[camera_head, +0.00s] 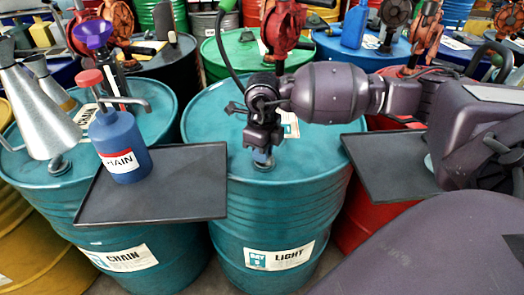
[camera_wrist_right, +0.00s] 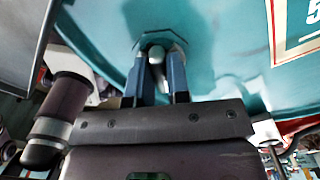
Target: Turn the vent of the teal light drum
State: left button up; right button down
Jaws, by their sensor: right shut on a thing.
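The teal light drum (camera_head: 300,215) stands in the middle of the head view, with a white LIGHT label on its front. Its vent (camera_head: 262,160) is a small fitting near the front of the drum's top, mostly hidden under my right gripper (camera_head: 263,140). My right gripper reaches in from the right and points down at the vent. In the right wrist view the two blue-grey fingers (camera_wrist_right: 157,75) are shut on the vent (camera_wrist_right: 155,52), one on each side, above the teal drum top (camera_wrist_right: 220,30). My left gripper is not in view.
Another dark tray (camera_head: 385,165) lies to the right. A metal funnel (camera_head: 40,110) stands on the teal chain drum (camera_head: 150,100). Red pumps stand behind.

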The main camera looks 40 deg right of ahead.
jog(key=shift+n, duration=1.1)
jog(key=shift+n+b, duration=0.3)
jog(key=shift+n, duration=0.5)
jog(key=c, duration=1.1)
grip_release()
notch_tip(320, 180, up, 10)
jog(key=shift+f+p, duration=0.25)
jog(key=shift+p, duration=0.3)
jog(key=shift+r, duration=0.7)
